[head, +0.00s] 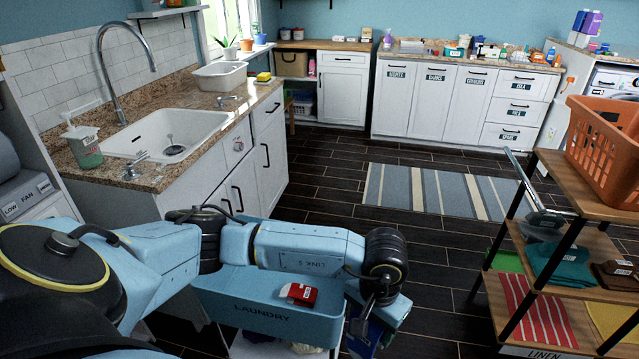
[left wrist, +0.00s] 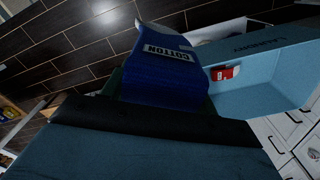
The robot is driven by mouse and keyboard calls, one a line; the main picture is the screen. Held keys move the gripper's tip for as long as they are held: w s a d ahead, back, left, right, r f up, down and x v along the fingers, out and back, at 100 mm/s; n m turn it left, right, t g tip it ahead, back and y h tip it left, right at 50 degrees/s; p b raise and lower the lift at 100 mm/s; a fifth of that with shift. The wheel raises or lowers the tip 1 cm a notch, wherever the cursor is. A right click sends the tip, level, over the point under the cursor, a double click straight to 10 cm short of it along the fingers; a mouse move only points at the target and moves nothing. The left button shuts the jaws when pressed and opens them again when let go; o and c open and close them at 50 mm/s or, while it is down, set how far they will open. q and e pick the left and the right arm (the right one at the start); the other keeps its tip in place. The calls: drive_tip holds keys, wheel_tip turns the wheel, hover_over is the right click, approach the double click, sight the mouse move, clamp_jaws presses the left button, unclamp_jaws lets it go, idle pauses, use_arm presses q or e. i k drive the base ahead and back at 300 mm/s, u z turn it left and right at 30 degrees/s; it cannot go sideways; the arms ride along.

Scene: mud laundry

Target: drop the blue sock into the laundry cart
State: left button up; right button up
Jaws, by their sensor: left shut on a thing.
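The laundry cart (head: 257,313) is a light blue tub marked LAUNDRY, below my left forearm in the head view. A red and white packet (head: 299,294) lies in it. The cart also shows at the right in the left wrist view (left wrist: 262,88). My left gripper (head: 372,326) is at the cart's right end, partly hidden by its own hand. It is shut on the blue sock (left wrist: 165,68), which bears a COTTON label. The sock shows only partly in the head view (head: 357,337). In the wrist view it appears beside the tub, over dark floor. My right gripper is not in view.
A wooden shelf rack (head: 553,285) with an orange basket (head: 606,150) stands at the right. The sink counter (head: 190,100) is at the left, behind the cart. Dark floor and a striped rug (head: 440,190) leave open room beyond.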

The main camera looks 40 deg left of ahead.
sight(266, 297)
drive_tip(key=u, duration=0.65)
drive_tip(key=i, duration=1.25)
drive_tip(key=u, duration=1)
